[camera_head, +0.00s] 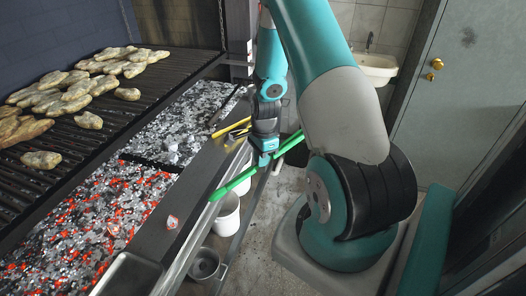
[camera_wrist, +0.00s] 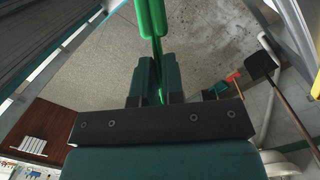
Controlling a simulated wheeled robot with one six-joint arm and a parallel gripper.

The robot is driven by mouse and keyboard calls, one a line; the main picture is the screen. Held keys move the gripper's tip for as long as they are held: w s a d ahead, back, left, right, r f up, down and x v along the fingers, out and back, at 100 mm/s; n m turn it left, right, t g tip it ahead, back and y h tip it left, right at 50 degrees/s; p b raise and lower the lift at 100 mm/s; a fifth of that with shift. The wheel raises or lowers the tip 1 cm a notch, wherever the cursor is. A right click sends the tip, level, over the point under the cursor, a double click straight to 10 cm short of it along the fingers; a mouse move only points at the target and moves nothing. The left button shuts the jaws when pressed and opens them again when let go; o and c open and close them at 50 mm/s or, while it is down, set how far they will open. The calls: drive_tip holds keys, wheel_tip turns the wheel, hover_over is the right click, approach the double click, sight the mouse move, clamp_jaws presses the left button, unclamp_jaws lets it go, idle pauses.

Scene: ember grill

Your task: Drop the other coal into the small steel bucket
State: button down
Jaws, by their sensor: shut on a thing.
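My gripper (camera_head: 264,158) is shut on green tongs (camera_head: 238,183). They slant across the head view, with their lower-left end over the grill's front edge and apart from the coal. In the wrist view the tongs (camera_wrist: 152,22) run up from between the fingers of my gripper (camera_wrist: 157,84). A greyish-red coal (camera_head: 172,222) lies on the metal ledge in front of the ember bed. The small steel bucket (camera_head: 205,265) stands low, below the ledge. I cannot see whether anything lies inside it.
Glowing embers (camera_head: 75,235) fill the near bed, and grey ash (camera_head: 190,125) fills the far one. Food lies on the grate (camera_head: 70,140) at left. White buckets (camera_head: 228,215) stand below the ledge. A yellow-handled tool (camera_head: 230,127) lies farther back. Open floor shows at right.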

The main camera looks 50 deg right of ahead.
sight(223, 192)
drive_tip(key=a+f, duration=0.1)
drive_tip(key=w+a+f+b, duration=0.1)
drive_tip(key=a, duration=0.1)
drive_tip(key=w+a+f+b, duration=0.1)
drive_tip(key=shift+w+a+f, duration=0.1)
drive_tip(key=shift+w+a, duration=0.1)
drive_tip(key=shift+w, duration=0.05)
drive_tip(key=c, duration=1.7)
unclamp_jaws()
drive_tip(key=shift+w+a+f+b, duration=0.15)
drive_tip(key=shift+w+a+b, duration=0.1)
drive_tip(key=shift+b, duration=0.1)
drive_tip(key=o, duration=0.8)
drive_tip(key=shift+s, duration=0.1)
drive_tip(key=shift+m, duration=0.6)
drive_tip(key=shift+a+f+b, duration=0.2)
drive_tip(key=shift+a, duration=1.3)
drive_tip(key=shift+a+f+b, duration=0.15)
drive_tip(key=shift+a+f, duration=0.1)
drive_tip(key=shift+a, duration=1.3)
drive_tip(key=shift+a+f+b, duration=0.2)
drive_tip(key=shift+a, duration=1.3)
drive_tip(key=shift+a, duration=0.1)
